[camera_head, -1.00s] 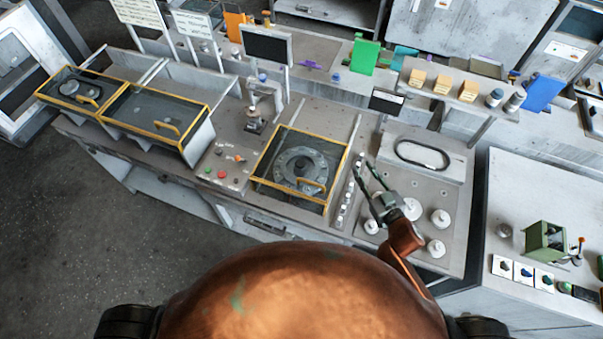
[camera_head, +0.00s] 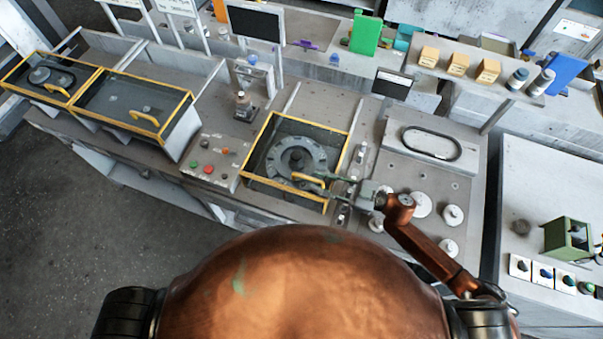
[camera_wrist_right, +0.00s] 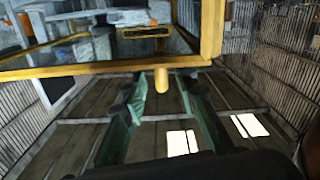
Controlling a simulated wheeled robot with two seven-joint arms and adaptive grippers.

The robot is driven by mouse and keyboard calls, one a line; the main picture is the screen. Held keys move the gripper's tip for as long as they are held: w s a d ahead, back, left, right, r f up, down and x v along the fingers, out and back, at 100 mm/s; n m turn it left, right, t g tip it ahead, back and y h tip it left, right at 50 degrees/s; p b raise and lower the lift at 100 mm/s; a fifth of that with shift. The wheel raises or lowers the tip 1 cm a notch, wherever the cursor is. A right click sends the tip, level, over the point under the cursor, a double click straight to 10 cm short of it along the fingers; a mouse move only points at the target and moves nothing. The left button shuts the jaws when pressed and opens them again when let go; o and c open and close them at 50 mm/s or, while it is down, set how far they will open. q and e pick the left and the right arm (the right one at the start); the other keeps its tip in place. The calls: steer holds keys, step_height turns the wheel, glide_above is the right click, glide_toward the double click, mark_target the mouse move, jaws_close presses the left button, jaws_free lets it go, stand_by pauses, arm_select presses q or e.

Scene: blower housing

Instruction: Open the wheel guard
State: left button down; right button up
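The wheel guard is a clear cover with a yellow frame (camera_head: 254,146), closed over a round grey wheel (camera_head: 296,158) on the bench. Its yellow handle (camera_head: 306,177) is at the front right of the cover. My right gripper (camera_head: 320,183) reaches in from the right, with its green fingers at the handle. In the right wrist view the gripper (camera_wrist_right: 162,92) is open, and a yellow handle end (camera_wrist_right: 162,83) shows between the fingertips. Contact is not visible. The guard's yellow frame (camera_wrist_right: 90,69) crosses that view above the fingers. My left gripper is not in view.
Two more yellow-framed covers (camera_head: 136,126) stand at the left. A button panel (camera_head: 215,160) lies between them and the guard. To the right are white round knobs (camera_head: 453,215) and an oval-ringed plate (camera_head: 431,142). A monitor (camera_head: 257,22) stands behind.

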mark_target(296, 174)
steer(key=p+x, duration=0.1)
steer(key=x, duration=0.6)
steer(key=shift+s, duration=0.15)
steer(key=shift+c, duration=0.3)
jaws_close()
